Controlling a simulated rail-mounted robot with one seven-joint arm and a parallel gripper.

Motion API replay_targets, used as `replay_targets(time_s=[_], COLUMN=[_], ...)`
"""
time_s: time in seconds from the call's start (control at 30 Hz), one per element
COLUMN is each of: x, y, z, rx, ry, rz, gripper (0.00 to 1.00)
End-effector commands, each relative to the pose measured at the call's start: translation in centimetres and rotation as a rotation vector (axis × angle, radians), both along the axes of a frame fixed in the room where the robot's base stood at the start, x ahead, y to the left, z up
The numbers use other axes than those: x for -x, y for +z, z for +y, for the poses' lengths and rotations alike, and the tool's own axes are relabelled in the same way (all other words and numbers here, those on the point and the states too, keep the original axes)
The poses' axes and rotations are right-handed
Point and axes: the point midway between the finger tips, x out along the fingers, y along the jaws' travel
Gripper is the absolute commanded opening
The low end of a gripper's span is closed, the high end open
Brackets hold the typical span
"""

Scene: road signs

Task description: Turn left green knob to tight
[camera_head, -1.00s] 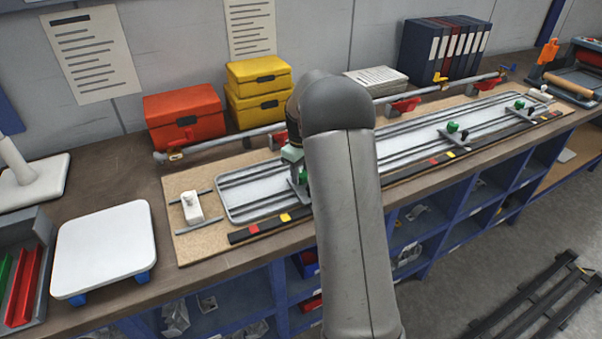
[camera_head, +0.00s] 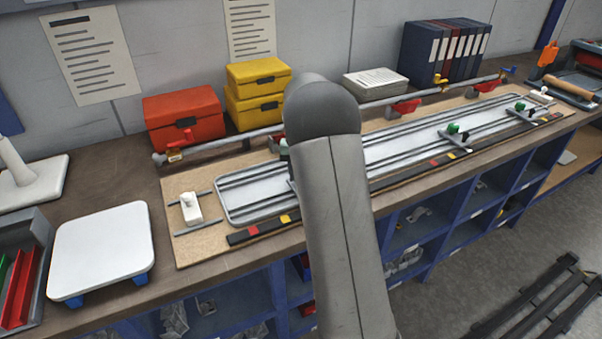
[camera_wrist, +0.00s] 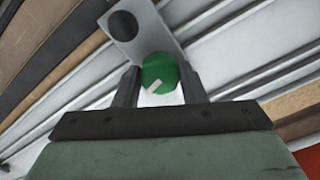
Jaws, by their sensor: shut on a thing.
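The left green knob (camera_wrist: 159,73) is in the middle of the wrist view, a round green cap with a white pointer mark slanting toward the lower left. It sits on a grey metal bracket (camera_wrist: 150,27) with a dark round spot. My gripper (camera_wrist: 160,84) is shut on the knob, with one dark finger on each side of it. In the head view my arm hides this knob and the gripper. Two other green knobs, a middle one (camera_head: 453,129) and a far right one (camera_head: 520,106), stand on the rails of the long sign fixture.
The fixture board (camera_head: 185,240) lies along the workbench, with a white block (camera_head: 191,207) at its left end. A long grey bar with red clamps (camera_head: 404,107) runs behind it. Red (camera_head: 184,118) and yellow (camera_head: 258,92) boxes stand at the back. A white platform (camera_head: 102,248) is at left.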

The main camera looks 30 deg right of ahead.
Motion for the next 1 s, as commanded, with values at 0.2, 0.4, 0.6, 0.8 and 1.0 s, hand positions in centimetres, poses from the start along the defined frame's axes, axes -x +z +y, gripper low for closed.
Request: replay_targets(time_s=[0.2, 0.4, 0.6, 0.8, 1.0], x=[-0.07, -0.08, -0.08, -0.08, -0.09], y=[0.13, 0.14, 0.14, 0.15, 0.15], z=[0.0, 0.02, -0.01, -0.02, -0.02], rx=[0.001, 0.001, 0.001, 0.0, 0.0], ry=[-0.148, -0.234, -0.278, -0.287, -0.287], rz=[-0.003, -0.003, -0.003, -0.004, -0.004], gripper=[0.15, 0.15, 0.15, 0.15, 0.15])
